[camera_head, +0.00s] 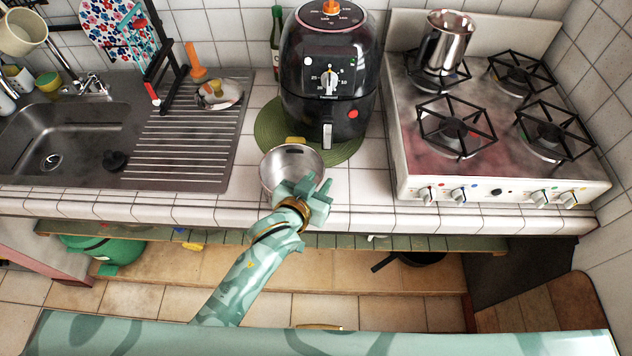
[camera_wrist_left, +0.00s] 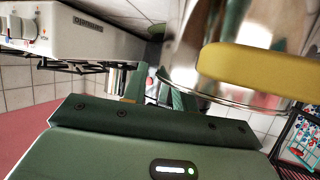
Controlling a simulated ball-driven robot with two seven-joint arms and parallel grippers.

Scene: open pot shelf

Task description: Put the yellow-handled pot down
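The yellow-handled pot (camera_head: 278,170) is a shiny metal pot at the front of the tiled counter, below the air fryer. One yellow handle shows at its far rim. My left gripper (camera_head: 305,188) is at the pot's near side and covers part of it. In the left wrist view, the pot (camera_wrist_left: 185,62) and a yellow handle (camera_wrist_left: 255,72) are very close, to the right of a green finger. Whether the fingers close on the pot or stand open beside it is unclear. The pot's base is hidden in the head view. My right gripper is not in view.
A black air fryer (camera_head: 328,75) stands behind on a round green mat (camera_head: 268,128). The stove (camera_head: 500,165) with a steel jug (camera_head: 445,45) is to the right. The sink (camera_head: 60,135) and drainboard are left. A green pot (camera_head: 105,250) and black pan (camera_head: 420,258) are below the counter.

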